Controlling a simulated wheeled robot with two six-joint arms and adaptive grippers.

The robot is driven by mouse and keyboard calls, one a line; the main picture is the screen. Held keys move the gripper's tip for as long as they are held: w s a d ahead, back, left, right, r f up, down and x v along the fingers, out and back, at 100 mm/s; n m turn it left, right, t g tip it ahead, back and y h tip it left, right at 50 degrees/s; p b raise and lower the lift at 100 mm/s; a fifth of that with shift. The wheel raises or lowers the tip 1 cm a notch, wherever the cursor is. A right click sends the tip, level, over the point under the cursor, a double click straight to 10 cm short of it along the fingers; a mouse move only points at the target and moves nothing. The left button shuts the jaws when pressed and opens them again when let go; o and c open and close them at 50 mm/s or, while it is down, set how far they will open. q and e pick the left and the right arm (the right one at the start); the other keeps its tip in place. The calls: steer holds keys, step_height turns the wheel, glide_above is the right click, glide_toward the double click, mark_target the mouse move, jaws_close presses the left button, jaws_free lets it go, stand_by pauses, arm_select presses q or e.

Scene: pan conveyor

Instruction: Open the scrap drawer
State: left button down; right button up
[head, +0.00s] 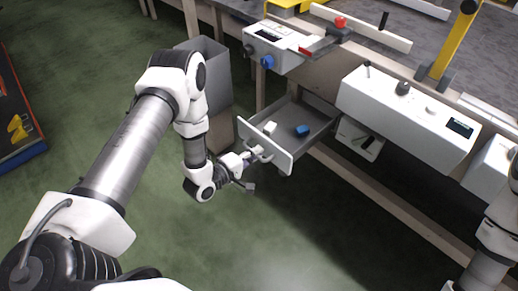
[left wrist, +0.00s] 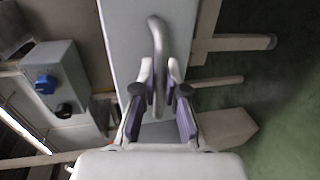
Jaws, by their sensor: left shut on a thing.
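The scrap drawer (head: 281,158) stands pulled out from under the bench, its grey interior showing from above. A blue piece (head: 302,130) and a small whitish piece (head: 270,128) lie in it. My left gripper (head: 257,155) is at the outer face of the white drawer front. In the left wrist view, my left gripper (left wrist: 160,95) is shut on the curved grey handle (left wrist: 156,45), which runs between its fingers. The pale drawer front (left wrist: 122,40) lies behind the handle. My right arm shows at the right edge of the head view; its gripper is out of view.
A grey bin (head: 206,75) stands left of the drawer. A control box with a blue knob (head: 267,61) sits on the bench above. A longer white control panel (head: 405,112) is to the right. The green floor before the drawer is clear.

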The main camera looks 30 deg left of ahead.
arm_select(q)
steer(key=c, duration=1.2)
jaws_free()
steer(key=v, duration=1.2)
